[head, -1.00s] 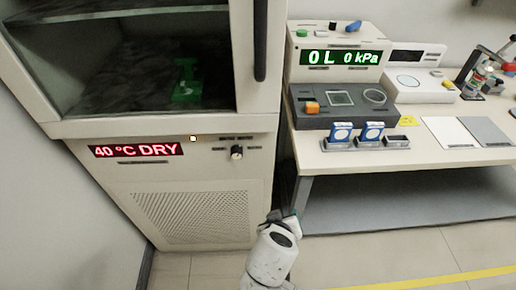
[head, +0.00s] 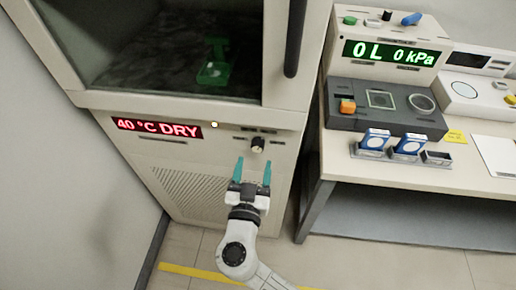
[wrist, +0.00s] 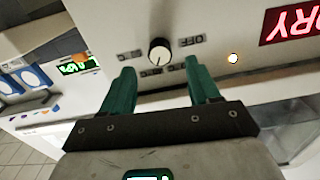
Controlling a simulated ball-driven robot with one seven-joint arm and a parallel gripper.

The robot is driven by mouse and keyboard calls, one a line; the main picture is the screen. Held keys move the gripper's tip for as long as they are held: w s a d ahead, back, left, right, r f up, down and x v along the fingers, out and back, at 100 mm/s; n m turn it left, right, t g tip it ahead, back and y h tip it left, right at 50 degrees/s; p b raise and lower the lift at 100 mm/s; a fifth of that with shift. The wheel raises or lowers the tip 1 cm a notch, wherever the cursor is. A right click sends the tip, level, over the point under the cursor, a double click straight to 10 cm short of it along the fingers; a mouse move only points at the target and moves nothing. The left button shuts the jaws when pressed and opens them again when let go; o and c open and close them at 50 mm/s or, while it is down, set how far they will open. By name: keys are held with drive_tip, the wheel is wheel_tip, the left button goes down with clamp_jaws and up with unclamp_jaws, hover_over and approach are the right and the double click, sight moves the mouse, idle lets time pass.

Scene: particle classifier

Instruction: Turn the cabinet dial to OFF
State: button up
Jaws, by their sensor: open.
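The cabinet dial (head: 257,145) is a small round knob on the front panel of the cabinet, below the glass door and right of the red "40 °C DRY" display (head: 160,128). In the wrist view the dial (wrist: 159,51) is white-faced with a dark side and a pointer mark. My gripper (head: 253,172) has teal fingers and is open and empty, just below the dial in the head view. In the wrist view the dial lies beyond the gap between the fingertips (wrist: 160,75), apart from both.
A small lit lamp (head: 214,125) is left of the dial. The glass door's dark handle (head: 296,40) is above it. To the right, a table (head: 330,160) holds a "0 L 0 kPa" unit (head: 390,45), a dark block (head: 385,108) and blue-white holders (head: 375,142). The floor in front is clear.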

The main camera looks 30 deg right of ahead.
sight(257, 150)
drive_tip(key=shift+p+x, duration=0.4)
drive_tip(key=shift+x, duration=2.3)
drive_tip(key=shift+c, duration=0.2)
drive_tip(key=c, duration=1)
